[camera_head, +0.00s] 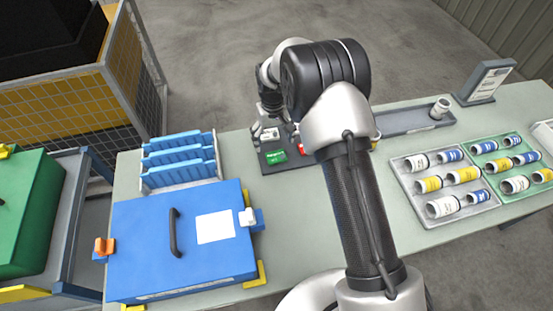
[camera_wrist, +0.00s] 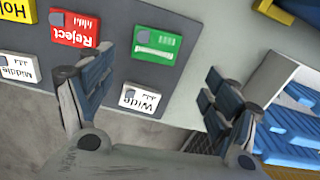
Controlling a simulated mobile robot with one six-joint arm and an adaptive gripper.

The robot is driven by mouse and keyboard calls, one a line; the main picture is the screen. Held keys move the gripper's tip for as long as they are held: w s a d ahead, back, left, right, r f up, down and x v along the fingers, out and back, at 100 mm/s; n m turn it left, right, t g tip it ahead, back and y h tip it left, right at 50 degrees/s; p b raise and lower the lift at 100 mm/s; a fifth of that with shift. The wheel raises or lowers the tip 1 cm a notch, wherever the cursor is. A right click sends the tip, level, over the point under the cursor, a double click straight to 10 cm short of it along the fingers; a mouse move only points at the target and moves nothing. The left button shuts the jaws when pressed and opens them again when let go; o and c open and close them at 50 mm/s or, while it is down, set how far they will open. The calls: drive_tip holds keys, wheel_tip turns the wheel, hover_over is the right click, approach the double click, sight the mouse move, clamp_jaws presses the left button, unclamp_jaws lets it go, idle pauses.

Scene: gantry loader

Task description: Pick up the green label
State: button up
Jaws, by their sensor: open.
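The green label (camera_wrist: 157,45) lies flat on the dark grey board (camera_wrist: 200,30), with a white strip and small markings on its face. In the head view the green label (camera_head: 275,157) lies on the board just below my gripper (camera_head: 268,118). In the wrist view my gripper (camera_wrist: 155,82) is open, its two fingers wide apart. The green label lies past the fingertips, roughly between their lines. The white label "Wide" (camera_wrist: 143,98) shows between the fingers. Nothing is held.
A red "Reject" label (camera_wrist: 77,28), a yellow label (camera_wrist: 18,10) and a white "Middle" label (camera_wrist: 18,68) share the board. A blue rack (camera_head: 180,160) and a blue lidded box (camera_head: 180,245) stand left.

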sight(276, 156)
wheel_tip(276, 156, down, 3)
drive_tip(key=shift+r, duration=0.1)
drive_tip(key=f, duration=0.1)
drive_tip(key=f+b, duration=0.1)
drive_tip(key=f, duration=0.1)
drive_tip(key=d+f+b, duration=0.1)
drive_tip(key=f, duration=0.1)
drive_tip(key=shift+f, duration=0.1)
drive_tip(key=shift+s, duration=0.1)
drive_tip(key=shift+c, duration=0.4)
drive_tip(key=c, duration=1)
